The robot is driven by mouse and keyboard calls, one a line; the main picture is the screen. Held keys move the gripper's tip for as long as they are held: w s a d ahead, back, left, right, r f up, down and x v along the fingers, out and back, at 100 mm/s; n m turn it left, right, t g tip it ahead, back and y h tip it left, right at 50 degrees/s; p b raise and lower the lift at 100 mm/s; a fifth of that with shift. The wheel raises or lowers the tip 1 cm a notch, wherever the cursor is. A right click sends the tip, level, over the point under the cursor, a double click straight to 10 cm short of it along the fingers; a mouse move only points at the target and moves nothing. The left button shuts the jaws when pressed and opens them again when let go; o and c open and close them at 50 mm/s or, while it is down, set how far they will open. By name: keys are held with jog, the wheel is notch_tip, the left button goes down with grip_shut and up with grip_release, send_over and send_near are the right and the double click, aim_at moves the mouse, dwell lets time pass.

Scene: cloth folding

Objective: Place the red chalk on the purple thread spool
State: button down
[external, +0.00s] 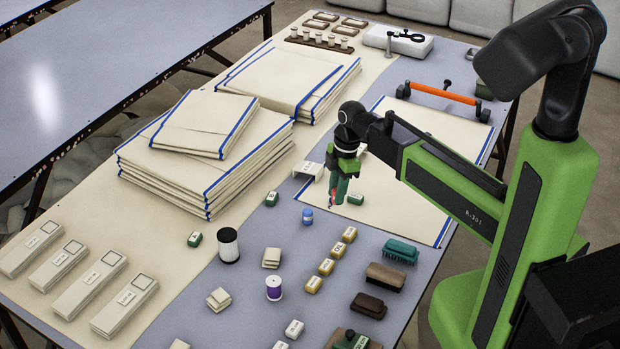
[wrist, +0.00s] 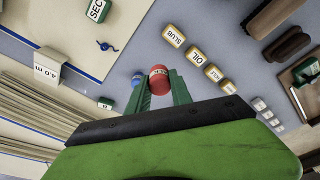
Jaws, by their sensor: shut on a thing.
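The red chalk (wrist: 158,80) is between the two green fingers of my gripper (wrist: 162,92) in the wrist view. My gripper (external: 338,192) is shut on it and points down above the table; only a small bit of red (external: 331,201) shows there in the external view. The purple thread spool (external: 274,288), with white ends, stands upright on the grey table at the lower middle, in front and to the left of my gripper. The spool cannot be made out in the wrist view.
A blue chalk-like piece (external: 307,216) stands near my gripper. Stacked cloths (external: 205,155) lie at the left. Brushes (external: 386,276) lie at the right.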

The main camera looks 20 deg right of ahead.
jog(key=s+a+r+n+g+p, duration=0.1)
jog(key=s+a+r+n+p, duration=0.25)
jog(key=s+a, duration=0.35)
jog(key=s+a+r+n+p, duration=0.3)
jog(key=s+a+n, duration=0.15)
jog(key=s, duration=0.45)
jog(key=b, duration=0.7)
send_over(272, 282)
jog(key=f, duration=0.7)
jog(key=shift+w+d+f, duration=0.15)
jog(key=shift+w+d, duration=0.15)
jog(key=shift+d, duration=0.05)
jog(key=shift+s+a, duration=0.1)
jog(key=shift+a, duration=0.05)
notch_tip(272, 282, down, 4)
jog(key=b, duration=0.4)
jog(key=shift+f+b, duration=0.15)
jog(key=shift+b, duration=0.2)
jog(key=shift+r, duration=0.25)
jog(key=shift+f, duration=0.25)
jog(key=c, duration=1.1)
grip_release()
jog(key=shift+r, duration=0.1)
jog(key=shift+c, duration=0.2)
